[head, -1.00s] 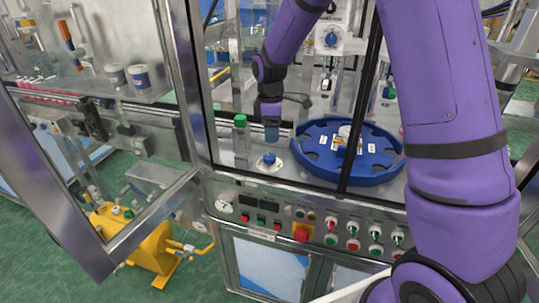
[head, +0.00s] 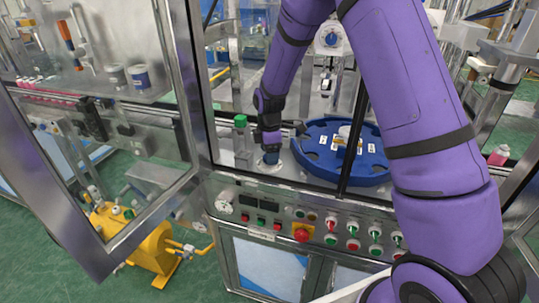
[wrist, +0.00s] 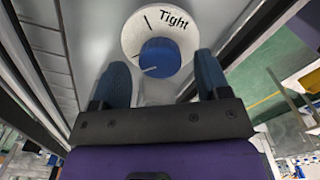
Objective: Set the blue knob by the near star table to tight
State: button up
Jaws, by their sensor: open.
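The blue knob (wrist: 160,57) sits on a white round plate (wrist: 131,40) printed "Tight", with black tick marks. Its pale pointer line faces the lower left in the wrist view, away from the "Tight" word at the upper right. My gripper (wrist: 162,62) is open, with one blue finger on each side of the knob in the picture; I cannot tell whether they touch it. In the head view my gripper (head: 270,157) points down over the knob's plate (head: 264,170) and hides most of the knob. The blue star table (head: 375,177) is just right of it.
A dark frame post (head: 352,150) crosses before the star table. The control panel (head: 270,222) with a red emergency button lies below the front edge. The open door frame (head: 150,215) is at left.

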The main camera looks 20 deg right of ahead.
jog(key=shift+f, duration=0.6)
jog(key=c, duration=0.9)
